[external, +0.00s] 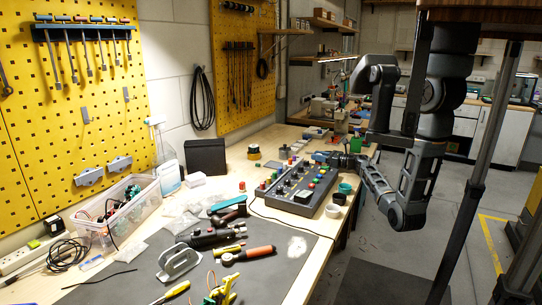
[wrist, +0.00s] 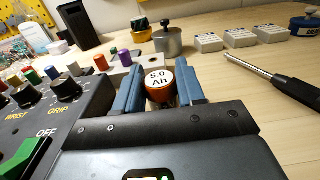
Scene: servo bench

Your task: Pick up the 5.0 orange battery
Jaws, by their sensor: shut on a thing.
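The 5.0 battery (wrist: 161,94) is a small orange-brown cylinder with a white top marked "5.0 Ah". It stands between the two blue fingers of my gripper (wrist: 160,80) in the wrist view, and the gripper is shut on it. In the external view my gripper (external: 322,157) is low at the far end of the control box. The battery cannot be made out there. I cannot tell whether it still touches the bench.
The control box (external: 290,187) with knobs and a green switch is close on the left in the wrist view. Small coloured cylinders (wrist: 100,62) stand near the box.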

